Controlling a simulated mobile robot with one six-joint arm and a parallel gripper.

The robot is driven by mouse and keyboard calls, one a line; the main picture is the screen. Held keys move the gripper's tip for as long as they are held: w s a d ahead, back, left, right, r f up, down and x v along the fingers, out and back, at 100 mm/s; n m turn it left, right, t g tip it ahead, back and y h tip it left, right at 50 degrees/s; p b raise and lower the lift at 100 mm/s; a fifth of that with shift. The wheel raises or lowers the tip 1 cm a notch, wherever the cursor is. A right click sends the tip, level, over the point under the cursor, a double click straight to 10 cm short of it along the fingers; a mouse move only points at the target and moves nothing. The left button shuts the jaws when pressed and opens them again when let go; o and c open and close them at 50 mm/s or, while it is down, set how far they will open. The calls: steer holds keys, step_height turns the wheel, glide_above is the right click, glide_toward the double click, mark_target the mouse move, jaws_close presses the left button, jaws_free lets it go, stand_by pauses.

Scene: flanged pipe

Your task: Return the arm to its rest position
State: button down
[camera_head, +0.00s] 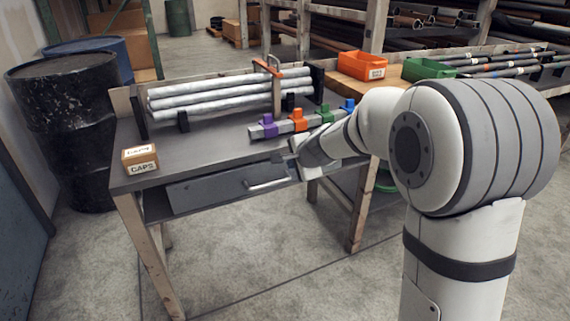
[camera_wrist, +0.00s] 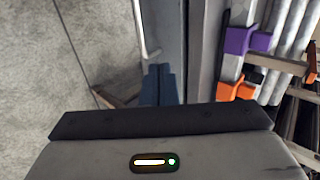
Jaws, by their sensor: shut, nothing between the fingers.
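My gripper (camera_head: 292,158) is at the front edge of the grey workbench (camera_head: 215,160), just right of the drawer handle, with my arm reaching in from the right. In the wrist view my gripper (camera_wrist: 159,70) shows two dark fingers side by side, closed with nothing between them. The bench front lies close behind the fingertips. I cannot tell whether they touch it. My forearm hides part of the bench's right end.
A rail with purple (camera_head: 268,125), orange (camera_head: 298,119), green and blue clamps lies on the bench. Pale pipes (camera_head: 210,97) rest in a rack behind it. A caps box (camera_head: 140,158) sits at the left corner. A drawer handle (camera_head: 268,184) sticks out. Floor in front is clear.

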steer(key=s+d+r+n+g+h+p, duration=0.1)
steer(key=s+d+r+n+p, duration=0.3)
steer(key=s+r+p, duration=0.5)
steer(key=s+d+r+n+g+h+p, duration=0.2)
steer(key=s+d+r+n+p, duration=0.2)
steer(key=s, duration=0.9)
steer(key=s+d+r+n+g+h+p, duration=0.1)
steer(key=s+d+r+n+p, duration=0.3)
steer(key=s+d+r+p, duration=0.5)
steer(key=s+r+g+p, duration=0.1)
steer(key=s+r+p, duration=0.2)
steer(key=r+p, duration=0.1)
steer(key=shift+r+g+p, duration=0.3)
steer(key=shift+r+p, duration=0.05)
steer(key=shift+p, duration=0.1)
